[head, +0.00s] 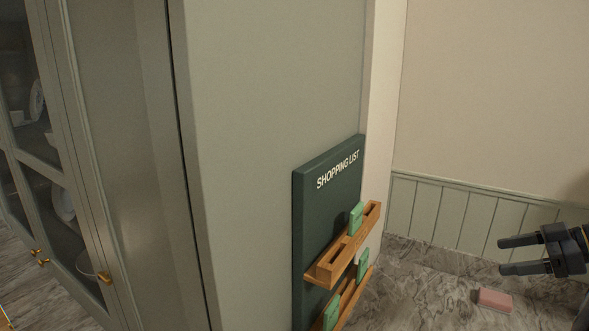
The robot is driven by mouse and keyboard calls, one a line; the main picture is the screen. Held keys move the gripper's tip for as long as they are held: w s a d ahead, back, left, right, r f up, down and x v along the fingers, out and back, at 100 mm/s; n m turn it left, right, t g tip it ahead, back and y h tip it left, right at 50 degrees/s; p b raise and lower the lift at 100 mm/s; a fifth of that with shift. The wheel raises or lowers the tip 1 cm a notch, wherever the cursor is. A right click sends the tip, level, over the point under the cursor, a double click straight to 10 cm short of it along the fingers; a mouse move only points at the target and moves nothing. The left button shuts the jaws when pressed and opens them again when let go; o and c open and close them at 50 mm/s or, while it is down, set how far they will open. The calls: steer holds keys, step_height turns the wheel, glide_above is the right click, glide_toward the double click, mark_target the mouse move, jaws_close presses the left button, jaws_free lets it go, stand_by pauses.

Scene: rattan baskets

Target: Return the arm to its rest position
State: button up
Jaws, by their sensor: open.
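My gripper (519,255) is at the right edge of the head view. Its two dark fingers point left and stand apart, with nothing between them. It appears in front of the marbled surface, with clear space between it and the shopping list board. Most of my arm is outside the picture on the right.
A dark green board (328,185) marked "SHOPPING LIST" has wooden racks (325,272) with several green pieces. A pink block (495,300) lies on the marbled surface (430,290), below my gripper in the picture. A glass-door cabinet (90,200) stands left.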

steer(key=s+d+f, duration=0.5)
steer(key=s+f, duration=0.1)
steer(key=s, duration=0.2)
steer(key=shift+s+d, duration=0.25)
